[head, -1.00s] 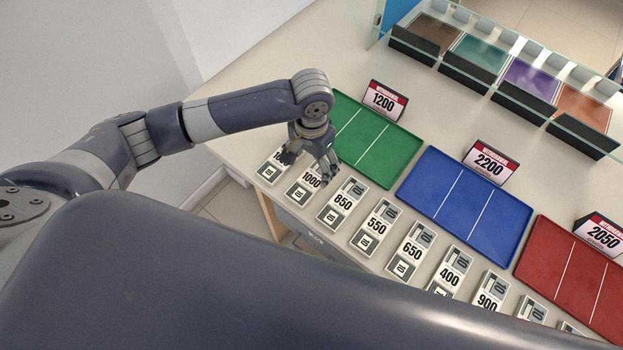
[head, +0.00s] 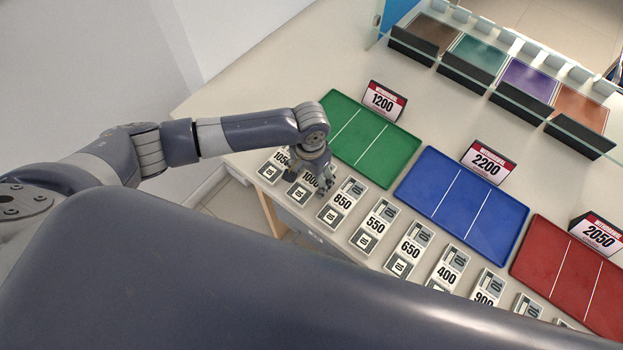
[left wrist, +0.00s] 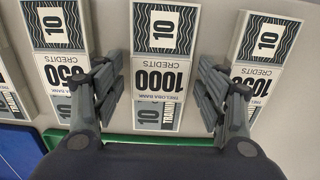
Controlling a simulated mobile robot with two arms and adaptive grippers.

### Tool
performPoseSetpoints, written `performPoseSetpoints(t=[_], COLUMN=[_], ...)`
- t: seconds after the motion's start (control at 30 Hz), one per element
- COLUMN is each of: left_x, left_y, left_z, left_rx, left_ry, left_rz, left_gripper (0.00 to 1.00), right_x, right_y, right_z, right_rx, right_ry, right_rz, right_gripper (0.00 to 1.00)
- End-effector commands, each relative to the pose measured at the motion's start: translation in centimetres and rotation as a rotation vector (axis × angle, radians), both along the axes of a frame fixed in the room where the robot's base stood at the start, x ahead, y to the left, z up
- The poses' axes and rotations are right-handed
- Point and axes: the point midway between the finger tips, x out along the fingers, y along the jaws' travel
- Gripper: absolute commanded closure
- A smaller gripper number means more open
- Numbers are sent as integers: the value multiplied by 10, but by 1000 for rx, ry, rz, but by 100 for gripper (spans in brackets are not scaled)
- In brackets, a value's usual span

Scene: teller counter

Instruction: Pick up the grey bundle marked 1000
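The grey bundle marked 1000 (head: 303,188) lies on the counter in the row of bundles, second from the left in the head view, its upper part covered by my gripper. In the left wrist view the 1000 bundle (left wrist: 161,75) lies in the middle, between the spread fingers. My left gripper (head: 310,170) is low over that bundle. The left wrist view shows the left gripper (left wrist: 163,90) open, one finger on each side of the bundle, with gaps between. I cannot tell if the fingertips touch the counter. My right gripper is not in view.
The 1050 bundle (head: 272,170) and the 850 bundle (head: 341,203) lie close on either side. More bundles continue to the right. Green (head: 390,160), blue (head: 430,200) and red (head: 560,262) trays with price signs lie behind the row. The counter's front edge is near.

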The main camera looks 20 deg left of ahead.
Motion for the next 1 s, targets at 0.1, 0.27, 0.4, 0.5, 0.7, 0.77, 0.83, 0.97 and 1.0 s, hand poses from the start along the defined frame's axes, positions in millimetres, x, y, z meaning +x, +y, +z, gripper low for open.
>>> performPoseSetpoints(t=[0.1,0.27,0.4,0.5,0.7,0.77,0.83,0.97,1.0], left_x=[0,0,0,0,1,1,1,-24,-32], left_y=[0,0,0,0,0,-1,-1,-7,-10], left_z=[0,0,0,1,13,20,31,35,36], left_rx=[0,0,0,0,-1,-2,-3,-2,-3], left_ry=[0,0,0,0,-2,-3,-3,3,3], left_rz=[0,0,0,0,-1,-1,-1,-4,-4], left_gripper=[70,75,75,75,75,75,75,75,75], right_x=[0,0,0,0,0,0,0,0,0], right_y=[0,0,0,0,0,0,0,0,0], right_z=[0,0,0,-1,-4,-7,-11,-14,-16], right_rx=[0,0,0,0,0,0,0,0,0], right_ry=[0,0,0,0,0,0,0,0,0], right_rz=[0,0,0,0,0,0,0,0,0], right_gripper=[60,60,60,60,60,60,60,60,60])
